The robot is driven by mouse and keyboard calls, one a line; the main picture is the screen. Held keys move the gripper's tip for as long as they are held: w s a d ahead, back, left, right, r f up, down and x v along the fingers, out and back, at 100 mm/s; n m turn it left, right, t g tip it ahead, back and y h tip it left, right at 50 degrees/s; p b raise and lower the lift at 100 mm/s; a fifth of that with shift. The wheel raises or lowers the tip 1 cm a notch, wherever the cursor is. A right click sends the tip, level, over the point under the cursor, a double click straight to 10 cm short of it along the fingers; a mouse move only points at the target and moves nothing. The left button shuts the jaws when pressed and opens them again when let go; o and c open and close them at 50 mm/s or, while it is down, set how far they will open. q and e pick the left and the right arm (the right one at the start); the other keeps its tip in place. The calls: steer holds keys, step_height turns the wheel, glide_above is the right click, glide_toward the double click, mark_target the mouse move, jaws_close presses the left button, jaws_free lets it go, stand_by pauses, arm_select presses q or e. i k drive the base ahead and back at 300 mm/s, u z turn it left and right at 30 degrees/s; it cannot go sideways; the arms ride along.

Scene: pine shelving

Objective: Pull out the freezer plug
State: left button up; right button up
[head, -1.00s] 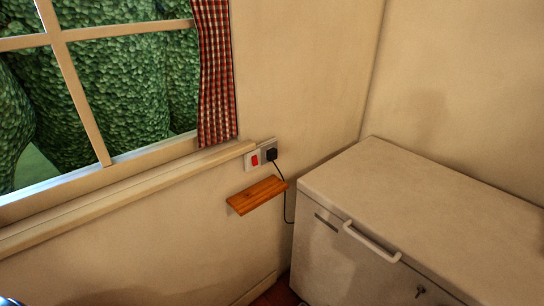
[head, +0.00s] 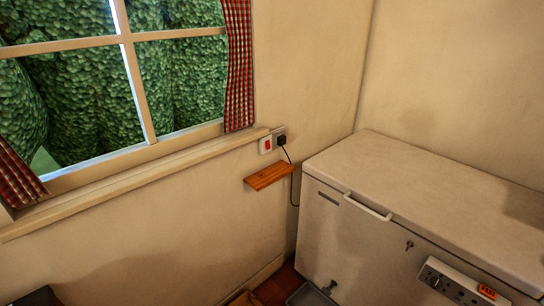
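The black plug (head: 281,140) sits in a wall socket (head: 280,130) to the right of the window sill. A black cord (head: 292,178) hangs from it, passing behind the small shelf's right end and down beside the freezer. A white switch plate with a red rocker (head: 266,144) is just left of the plug. The white chest freezer (head: 345,235) stands in the corner with its lid down and a white handle (head: 368,207) at the front. Neither of my grippers shows in the head view.
A small wooden shelf (head: 269,176) juts from the wall below the plug. A grey tray (head: 308,295) lies on the floor by the freezer. A curtain (head: 238,65) hangs at the window.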

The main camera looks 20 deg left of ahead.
mark_target(281, 141)
steer(key=k, duration=0.6)
steer(key=z, duration=0.6)
steer(key=i, duration=0.6)
steer(key=z, duration=0.85)
steer(key=i, duration=0.75)
steer(key=u, duration=0.5)
steer(key=i, duration=0.8)
steer(key=u, duration=1.05)
steer(key=i, duration=0.2)
steer(key=u, duration=0.15)
